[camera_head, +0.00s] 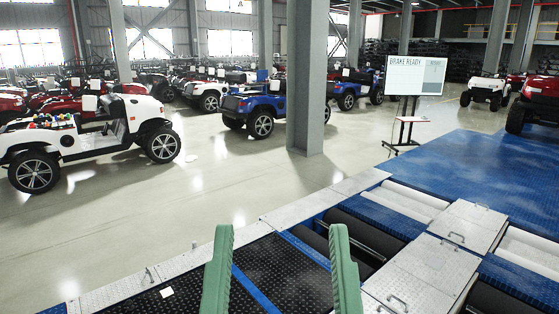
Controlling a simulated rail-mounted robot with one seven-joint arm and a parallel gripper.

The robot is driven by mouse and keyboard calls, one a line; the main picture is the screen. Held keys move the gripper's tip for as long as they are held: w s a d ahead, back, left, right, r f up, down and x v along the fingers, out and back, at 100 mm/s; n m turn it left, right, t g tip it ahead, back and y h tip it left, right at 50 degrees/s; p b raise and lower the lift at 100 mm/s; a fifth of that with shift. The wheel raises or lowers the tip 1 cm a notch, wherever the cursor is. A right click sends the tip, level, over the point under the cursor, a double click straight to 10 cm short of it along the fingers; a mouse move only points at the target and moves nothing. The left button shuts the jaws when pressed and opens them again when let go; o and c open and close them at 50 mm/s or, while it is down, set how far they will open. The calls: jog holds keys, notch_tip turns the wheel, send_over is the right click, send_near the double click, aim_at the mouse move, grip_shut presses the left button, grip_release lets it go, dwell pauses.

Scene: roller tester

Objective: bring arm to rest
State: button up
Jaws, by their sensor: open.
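My gripper (283,270) shows at the bottom middle of the head view as two green fingers. The fingers stand apart, and nothing is held between them. They appear in front of the roller tester's black mesh plate (190,285) and a blue strip (305,247). The rest of my arm is out of view, so its posture cannot be told. I see no contact between the fingers and the tester.
Rollers (405,200) and metal covers with handles (470,224) lie to the right. A screen (415,75) reading "BRAKE READY" stands beyond, near a grey pillar (307,85). A white vehicle (90,140) and several others fill the back.

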notch_tip(320, 180, up, 29)
jog(key=p, duration=2.4)
jog(key=shift+a+f, duration=0.2)
